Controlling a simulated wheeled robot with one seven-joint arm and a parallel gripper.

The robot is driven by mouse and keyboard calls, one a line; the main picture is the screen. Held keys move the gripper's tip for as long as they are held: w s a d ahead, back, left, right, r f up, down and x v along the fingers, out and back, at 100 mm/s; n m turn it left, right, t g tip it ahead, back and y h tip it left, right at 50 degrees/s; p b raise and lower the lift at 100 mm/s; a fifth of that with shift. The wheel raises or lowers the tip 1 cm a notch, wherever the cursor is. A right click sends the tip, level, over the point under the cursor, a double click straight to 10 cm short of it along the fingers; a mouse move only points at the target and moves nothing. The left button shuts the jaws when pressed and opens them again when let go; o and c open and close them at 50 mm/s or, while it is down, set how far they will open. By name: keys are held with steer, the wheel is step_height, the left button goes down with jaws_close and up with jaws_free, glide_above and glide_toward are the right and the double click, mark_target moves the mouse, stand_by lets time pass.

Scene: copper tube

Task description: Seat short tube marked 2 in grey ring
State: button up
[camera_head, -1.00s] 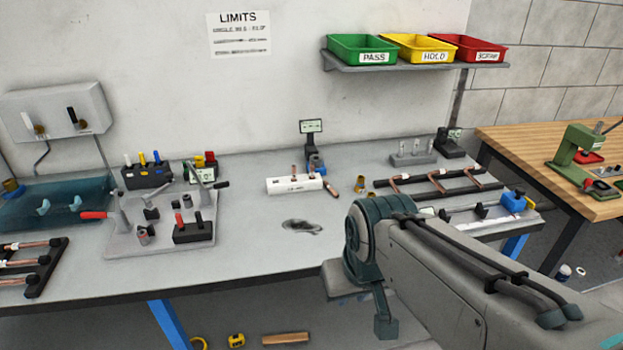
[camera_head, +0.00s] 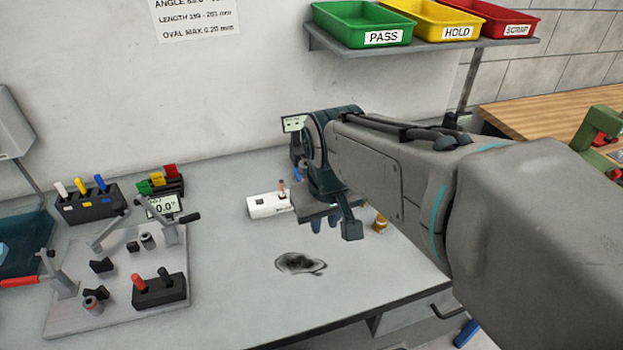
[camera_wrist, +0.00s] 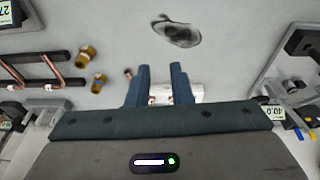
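A copper tube piece (camera_head: 282,187) stands upright in the white block (camera_head: 262,207) on the bench; I cannot read its mark. The block also shows behind my fingers in the wrist view (camera_wrist: 189,93). My gripper (camera_head: 325,226) is above the bench, beside and in front of the block's right end, which it hides. In the wrist view my gripper (camera_wrist: 160,68) has its two fingers apart with nothing clearly between them.
A dark stain (camera_head: 300,263) marks the clear middle bench. Brass fittings (camera_wrist: 87,53) and a copper tube rack (camera_wrist: 40,84) lie left in the wrist view. A shelf with bins (camera_head: 362,38) hangs above.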

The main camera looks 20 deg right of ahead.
steer(key=w+d+f+n+g+h+b, duration=0.15)
steer(key=w+d, duration=0.25)
steer(key=w, duration=0.7)
steer(key=w+d+f+g, duration=0.1)
steer(key=w+d+f, duration=0.2)
steer(key=w, duration=0.7)
steer(key=f, duration=0.4)
steer(key=d+f, duration=0.1)
steer(key=f, duration=0.3)
steer(key=d+f+p, duration=0.1)
steer(key=f, duration=0.4)
steer(key=shift+w, duration=0.35)
jaws_close()
